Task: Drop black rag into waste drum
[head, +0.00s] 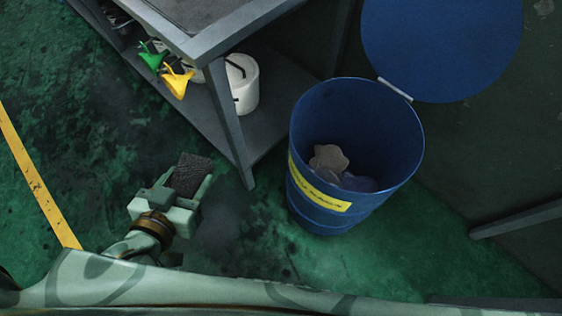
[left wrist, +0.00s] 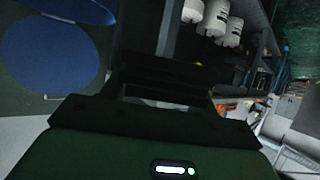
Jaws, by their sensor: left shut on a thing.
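The black rag (head: 190,172) is a small dark textured piece between the fingers of my left gripper (head: 192,184) in the head view. The gripper is shut on it, over the green floor and left of the drum. In the left wrist view a dark shape at the fingers (left wrist: 165,82) is too dim to make out well. The blue waste drum (head: 345,215) stands open in the head view, with a yellow label on its side. Its round blue lid (head: 440,45) is hinged back. The drum's blue also shows in the left wrist view (left wrist: 50,52). My right gripper is not in view.
Crumpled beige and bluish rags (head: 330,158) lie inside the drum. A grey workbench (head: 215,42) stands between gripper and drum at the back, with a leg near the drum. White containers (head: 243,85) and green and yellow funnels (head: 178,80) are at its shelf.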

